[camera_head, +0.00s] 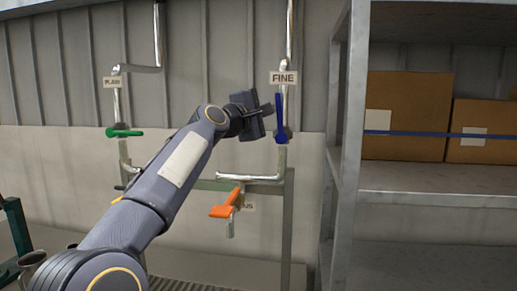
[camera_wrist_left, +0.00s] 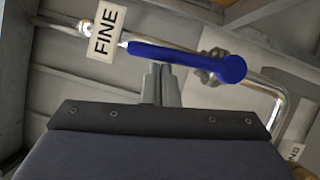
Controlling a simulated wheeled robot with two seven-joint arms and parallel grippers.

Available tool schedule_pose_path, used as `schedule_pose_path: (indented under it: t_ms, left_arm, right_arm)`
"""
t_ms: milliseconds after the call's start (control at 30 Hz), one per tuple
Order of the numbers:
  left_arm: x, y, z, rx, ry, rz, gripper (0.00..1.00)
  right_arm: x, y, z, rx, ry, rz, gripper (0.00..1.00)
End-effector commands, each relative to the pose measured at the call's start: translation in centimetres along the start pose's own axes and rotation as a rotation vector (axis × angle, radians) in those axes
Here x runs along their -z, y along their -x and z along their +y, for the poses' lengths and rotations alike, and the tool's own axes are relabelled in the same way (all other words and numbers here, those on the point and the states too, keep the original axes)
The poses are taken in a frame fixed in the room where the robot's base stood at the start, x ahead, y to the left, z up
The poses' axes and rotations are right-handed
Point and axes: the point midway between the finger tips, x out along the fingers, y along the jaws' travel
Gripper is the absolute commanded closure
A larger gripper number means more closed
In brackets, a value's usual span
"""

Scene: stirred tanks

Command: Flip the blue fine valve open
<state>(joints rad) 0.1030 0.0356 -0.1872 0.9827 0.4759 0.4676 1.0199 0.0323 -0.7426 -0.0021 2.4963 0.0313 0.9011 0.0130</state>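The blue fine valve handle (camera_head: 279,117) points up from its hub, nearly in line with the vertical pipe under the FINE sign (camera_head: 284,78). In the left wrist view the blue handle (camera_wrist_left: 180,57) lies just beyond the fingertips, with the FINE sign (camera_wrist_left: 103,32) at its free end. My left gripper (camera_head: 268,108) is just left of the handle. Its fingers (camera_wrist_left: 162,84) look together with nothing between them. Whether they touch the handle I cannot tell. My right gripper is not in view.
A green valve handle (camera_head: 124,133) lies level at the left under another sign. An orange handle (camera_head: 226,206) sits lower, below the blue one. A metal shelf (camera_head: 346,150) with cardboard boxes (camera_head: 416,105) stands close on the right.

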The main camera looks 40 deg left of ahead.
Motion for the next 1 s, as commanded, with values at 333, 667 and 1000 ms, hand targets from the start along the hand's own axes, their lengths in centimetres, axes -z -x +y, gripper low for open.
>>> schedule_pose_path:
  t_ms: [333,667,1000]
  left_arm:
    - [-0.20,-0.06,0.30,-0.001,0.003,-0.002,1.00]
    - [-0.21,-0.05,0.31,-0.002,0.003,-0.002,1.00]
    - [-0.13,0.45,0.40,-0.003,0.003,-0.003,1.00]
  right_arm:
    - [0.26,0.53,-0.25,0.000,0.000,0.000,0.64]
    - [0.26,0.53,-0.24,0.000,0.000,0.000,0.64]
    - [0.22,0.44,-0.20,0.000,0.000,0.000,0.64]
